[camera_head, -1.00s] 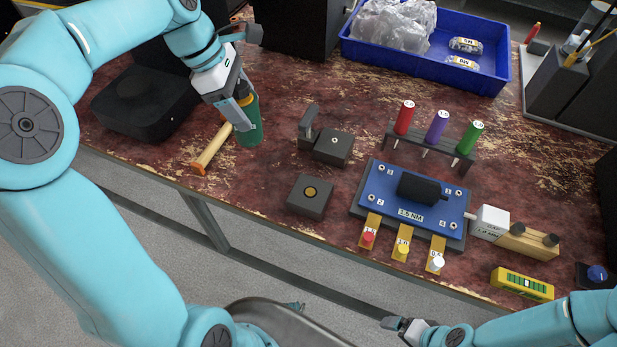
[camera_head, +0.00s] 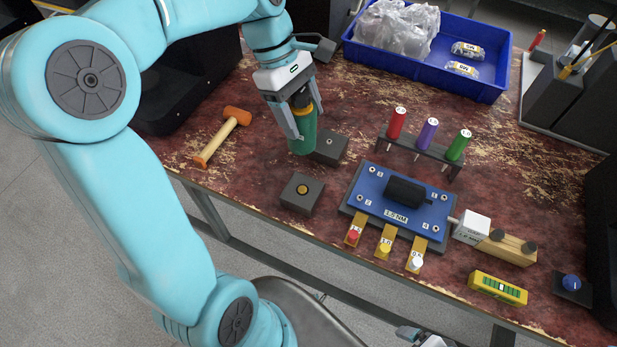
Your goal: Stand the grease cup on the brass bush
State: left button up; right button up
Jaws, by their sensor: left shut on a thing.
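The grease cup, seen as a green cylinder (camera_head: 301,138) with a dark upper part, is in my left gripper (camera_head: 303,116). The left gripper is shut on its upper part, and the cup looks upright. The brass bush (camera_head: 303,190) is a small brass round set in the top of a dark square block (camera_head: 296,203). The cup is behind this block in the picture and apart from it; its height over the table is hard to tell. My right gripper (camera_head: 413,334) shows only in part at the bottom edge, away from both things.
A second dark block (camera_head: 331,149) stands close beside the cup, partly hidden by it. An orange-headed hammer (camera_head: 224,136) lies to the left. A blue torque plate (camera_head: 365,184) and a rack of screwdrivers (camera_head: 427,160) stand to the right. A blue bin (camera_head: 488,92) is behind.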

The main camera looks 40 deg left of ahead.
pick_arm(q)
notch_tip(320, 180, down, 18)
jog(key=shift+a+f+b, duration=0.1)
jog(key=shift+f+b, duration=0.15)
jog(key=shift+b, duration=0.55)
jog(key=o, duration=1.3)
jog(key=shift+f, duration=0.1)
jog(key=shift+c, duration=0.2)
